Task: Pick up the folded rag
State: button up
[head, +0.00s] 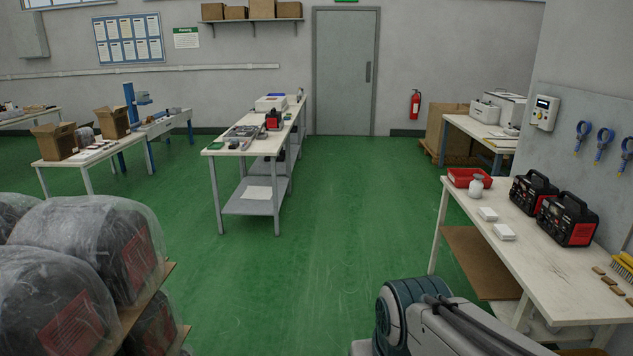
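I cannot make out a folded rag for certain. Two small white blocks (487,214) (504,232) lie on the right workbench (545,275); they look like little boxes, but I cannot tell whether either is folded cloth. A small flat green item (216,146) lies at the near left of the middle bench, too small to identify. Part of my arm shows at the bottom right, in front of the right workbench. My gripper is out of view.
The right workbench also holds a red bin (469,178), a white jar (476,186), two black-and-red power units (533,191) (567,219) and a yellow brush (622,265). Wrapped bundles (88,236) stand at left. Green floor (335,220) is clear between the benches.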

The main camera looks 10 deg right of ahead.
aim_at(488, 214)
jog(key=z, duration=0.15)
jog(key=i, duration=1.55)
jog(key=z, duration=0.95)
jog(key=i, duration=1.65)
jog(key=z, duration=0.85)
jog(key=i, duration=0.6)
jog(key=z, duration=0.2)
